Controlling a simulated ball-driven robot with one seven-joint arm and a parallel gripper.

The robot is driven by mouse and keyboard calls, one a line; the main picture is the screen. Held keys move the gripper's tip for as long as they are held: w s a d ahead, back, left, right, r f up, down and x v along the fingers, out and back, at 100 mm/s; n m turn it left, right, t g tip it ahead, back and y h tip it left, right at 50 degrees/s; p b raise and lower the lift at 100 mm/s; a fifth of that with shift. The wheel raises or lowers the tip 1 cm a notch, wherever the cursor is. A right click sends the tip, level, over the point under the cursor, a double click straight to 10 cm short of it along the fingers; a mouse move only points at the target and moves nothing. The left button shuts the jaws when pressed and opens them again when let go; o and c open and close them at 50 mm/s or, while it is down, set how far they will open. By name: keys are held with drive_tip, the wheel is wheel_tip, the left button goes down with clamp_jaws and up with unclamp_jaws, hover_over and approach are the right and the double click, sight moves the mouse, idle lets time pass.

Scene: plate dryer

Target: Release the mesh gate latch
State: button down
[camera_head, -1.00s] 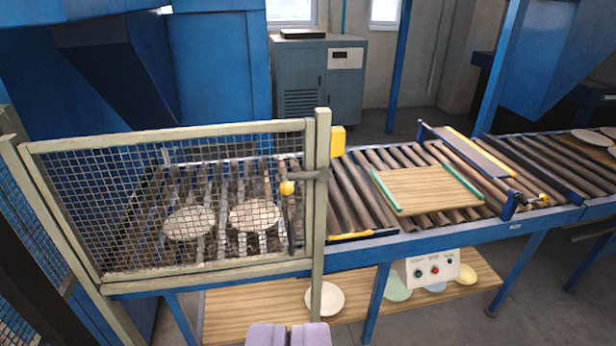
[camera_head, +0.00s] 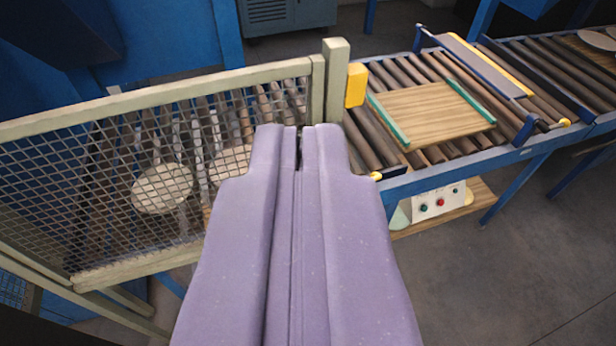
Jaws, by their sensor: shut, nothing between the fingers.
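The mesh gate (camera_head: 110,165) stands at the left in a beige frame, in front of the roller conveyor. Its right end meets a beige post (camera_head: 335,75). My gripper (camera_head: 299,130), pale purple, is shut and empty. It reaches up the middle of the view, with its tips in front of the gate's right end by the post. The latch is hidden behind my gripper. I cannot tell whether the tips touch anything.
A yellow box (camera_head: 356,85) is on the post's right side. A wooden board with green edges (camera_head: 432,113) lies on the rollers. Round plates (camera_head: 162,188) show behind the mesh. A control panel (camera_head: 438,201) hangs below the conveyor. The floor at the lower right is clear.

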drive_tip(key=w+a+f+m+g+y+p, duration=0.15)
drive_tip(key=w+f+g+p, duration=0.45)
drive_tip(key=w+f, duration=0.9)
wheel_tip(320, 180, down, 24)
drive_tip(key=w+m+g+y+p, duration=0.2)
drive_tip(key=m+g+y+p, duration=0.3)
drive_tip(key=y+p, duration=0.5)
drive_tip(key=w+d+f+m+t+p, duration=0.1)
drive_tip(key=d+f+m+t+p, duration=0.1)
drive_tip(key=d+m+t+p, duration=0.3)
drive_tip(key=d+m+t, duration=0.4)
drive_tip(key=m+t, duration=0.5)
drive_tip(key=m, duration=0.2)
drive_tip(key=shift+w+d+f+m+t, duration=0.2)
drive_tip(key=shift+f+m+t, duration=0.15)
drive_tip(key=shift+f+t, duration=0.05)
drive_tip(key=shift+y, duration=0.25)
